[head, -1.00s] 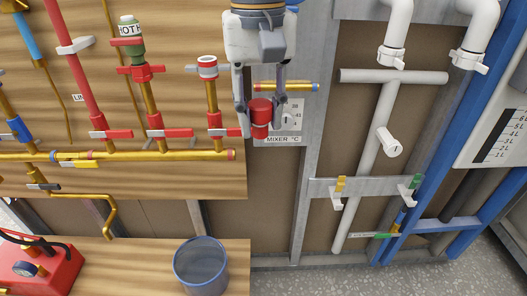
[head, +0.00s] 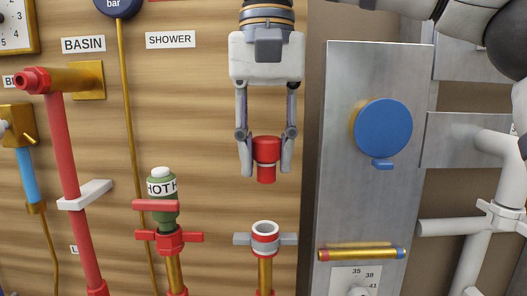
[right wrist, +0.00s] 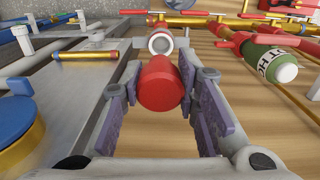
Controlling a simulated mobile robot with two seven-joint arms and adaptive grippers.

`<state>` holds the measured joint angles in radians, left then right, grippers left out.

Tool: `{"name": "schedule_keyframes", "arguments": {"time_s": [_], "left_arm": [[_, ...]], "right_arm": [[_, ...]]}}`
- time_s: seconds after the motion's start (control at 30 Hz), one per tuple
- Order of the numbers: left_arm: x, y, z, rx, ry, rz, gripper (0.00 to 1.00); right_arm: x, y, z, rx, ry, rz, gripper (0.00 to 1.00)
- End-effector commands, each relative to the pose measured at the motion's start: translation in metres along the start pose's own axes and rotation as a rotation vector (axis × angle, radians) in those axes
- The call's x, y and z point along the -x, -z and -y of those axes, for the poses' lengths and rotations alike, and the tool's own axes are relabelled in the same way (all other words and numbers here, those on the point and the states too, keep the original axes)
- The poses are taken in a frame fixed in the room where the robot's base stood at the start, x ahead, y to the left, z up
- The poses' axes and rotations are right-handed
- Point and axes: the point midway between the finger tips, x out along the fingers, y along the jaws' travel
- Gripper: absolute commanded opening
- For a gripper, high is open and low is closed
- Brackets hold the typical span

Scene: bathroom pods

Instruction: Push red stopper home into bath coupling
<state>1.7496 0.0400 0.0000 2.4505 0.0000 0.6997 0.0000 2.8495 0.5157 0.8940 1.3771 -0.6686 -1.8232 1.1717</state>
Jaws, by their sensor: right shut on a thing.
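My right gripper (head: 266,165) hangs fingers-down and is shut on the red stopper (head: 266,150), a short red cylinder whose lower end sticks out below the fingertips. Below it, apart from it, stands a coupling (head: 265,230) with an open white mouth, a red band and grey side lugs on top of a gold pipe. No bath label is legible. In the right wrist view the stopper (right wrist: 160,84) sits between the purple-grey finger pads, and the coupling's open mouth (right wrist: 160,42) shows just beyond it, nearly in line. My left gripper is not in view.
A green bottle-like fitting labelled HOT (head: 162,195) stands left of the coupling. A grey metal panel with a blue round knob (head: 383,128) is to the right, with a gold tube (head: 361,254) below. White pipes (head: 487,190) are at far right.

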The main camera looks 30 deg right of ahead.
Motion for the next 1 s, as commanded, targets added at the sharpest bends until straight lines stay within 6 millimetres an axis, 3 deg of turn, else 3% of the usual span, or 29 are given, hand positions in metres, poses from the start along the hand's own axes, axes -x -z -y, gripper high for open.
{"name": "schedule_keyframes", "arguments": {"time_s": [0.5, 1.0], "left_arm": [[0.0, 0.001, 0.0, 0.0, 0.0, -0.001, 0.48], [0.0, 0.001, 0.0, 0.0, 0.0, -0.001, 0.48]], "right_arm": [[-0.053, 0.0, 0.0, 0.0, -0.001, -0.001, 0.05], [-0.058, 0.0, 0.0, 0.001, 0.001, -0.001, 0.05]]}}
